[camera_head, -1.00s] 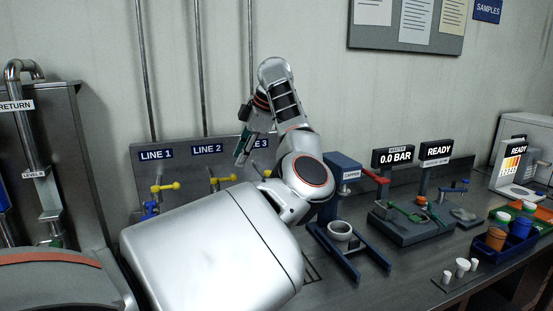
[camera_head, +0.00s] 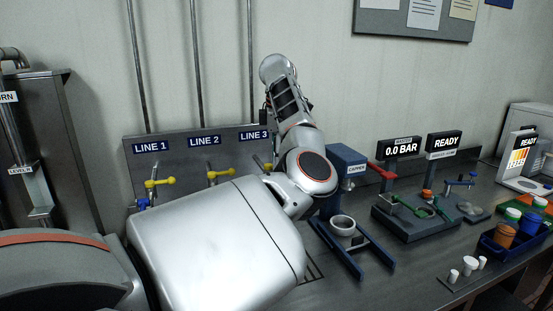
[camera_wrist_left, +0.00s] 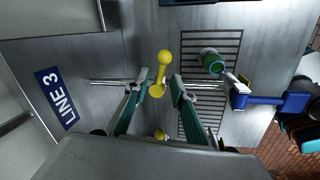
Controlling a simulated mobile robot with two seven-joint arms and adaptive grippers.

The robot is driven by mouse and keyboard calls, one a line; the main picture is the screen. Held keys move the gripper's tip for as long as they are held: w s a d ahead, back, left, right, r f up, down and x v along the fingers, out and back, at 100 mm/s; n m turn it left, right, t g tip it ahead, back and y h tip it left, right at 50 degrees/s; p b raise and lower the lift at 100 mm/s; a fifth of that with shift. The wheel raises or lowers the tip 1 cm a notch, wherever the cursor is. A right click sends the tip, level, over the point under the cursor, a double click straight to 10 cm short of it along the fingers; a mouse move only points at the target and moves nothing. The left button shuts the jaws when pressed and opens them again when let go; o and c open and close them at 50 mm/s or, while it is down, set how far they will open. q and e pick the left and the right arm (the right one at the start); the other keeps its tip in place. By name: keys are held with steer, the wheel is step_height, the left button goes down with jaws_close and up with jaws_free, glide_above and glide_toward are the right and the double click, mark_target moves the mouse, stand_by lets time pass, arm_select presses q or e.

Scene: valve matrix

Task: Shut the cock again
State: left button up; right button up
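The yellow cock handle of LINE 3 (camera_wrist_left: 162,68) shows in the left wrist view, a short bar lying across the line of the pipe. My left gripper (camera_wrist_left: 160,80) is open, one finger on each side of the handle, with gaps visible between. Whether either finger touches it I cannot tell. The LINE 3 sign (camera_head: 254,135) is visible there, and also in the wrist view (camera_wrist_left: 55,100). My right gripper is not in view.
Yellow handles of LINE 1 (camera_head: 160,182) and LINE 2 (camera_head: 219,175) stand to the left on the grey panel. A blue capper (camera_head: 348,165) stands close right of my arm. A blue crate (camera_head: 500,247) holds bottles.

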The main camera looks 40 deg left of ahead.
arm_select(q)
steer(key=shift+f, duration=0.25)
jaws_close()
steer(key=shift+a, duration=0.1)
steer(key=shift+w+a+n+g, duration=0.15)
steer(key=shift+n, duration=0.65)
steer(key=shift+w+a+n+g, duration=0.1)
steer(key=shift+n+g, duration=0.05)
steer(key=shift+n, duration=0.65)
